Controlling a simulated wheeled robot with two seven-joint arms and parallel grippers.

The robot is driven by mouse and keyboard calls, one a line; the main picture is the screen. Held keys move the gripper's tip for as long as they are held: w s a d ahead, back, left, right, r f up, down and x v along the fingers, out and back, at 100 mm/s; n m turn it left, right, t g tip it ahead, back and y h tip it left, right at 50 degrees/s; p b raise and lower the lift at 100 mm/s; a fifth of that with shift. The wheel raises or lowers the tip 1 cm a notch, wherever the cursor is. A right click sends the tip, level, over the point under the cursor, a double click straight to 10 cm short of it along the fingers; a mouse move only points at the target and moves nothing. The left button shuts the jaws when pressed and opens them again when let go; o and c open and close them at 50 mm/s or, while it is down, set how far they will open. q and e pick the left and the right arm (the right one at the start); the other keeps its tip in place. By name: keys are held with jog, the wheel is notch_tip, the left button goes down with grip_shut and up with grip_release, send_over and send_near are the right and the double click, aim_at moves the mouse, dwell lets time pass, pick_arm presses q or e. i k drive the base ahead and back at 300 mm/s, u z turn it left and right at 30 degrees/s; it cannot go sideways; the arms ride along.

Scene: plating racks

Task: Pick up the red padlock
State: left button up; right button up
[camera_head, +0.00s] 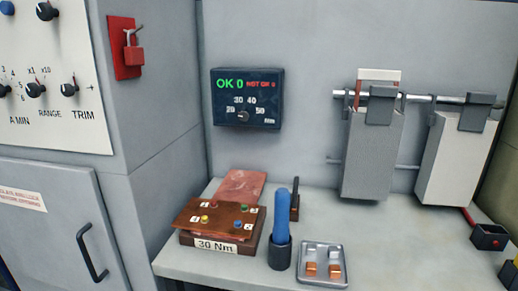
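The red padlock (133,54) hangs by its shackle on a red plate (122,48) fixed to the side of the grey cabinet, at the upper left of the head view. Nothing touches it except its mount. Neither of my grippers is in this view.
A grey bench (205,262) holds a copper-coloured block labelled 30 Nm (217,246), a blue-handled tool in a dark holder (280,232) and a small metal tray (323,280). A display box (246,98) is on the wall.

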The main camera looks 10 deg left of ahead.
aim_at(134, 56)
jog(key=u, duration=1.1)
jog(key=k, duration=0.65)
jog(key=z, duration=1.1)
jog(key=i, duration=0.55)
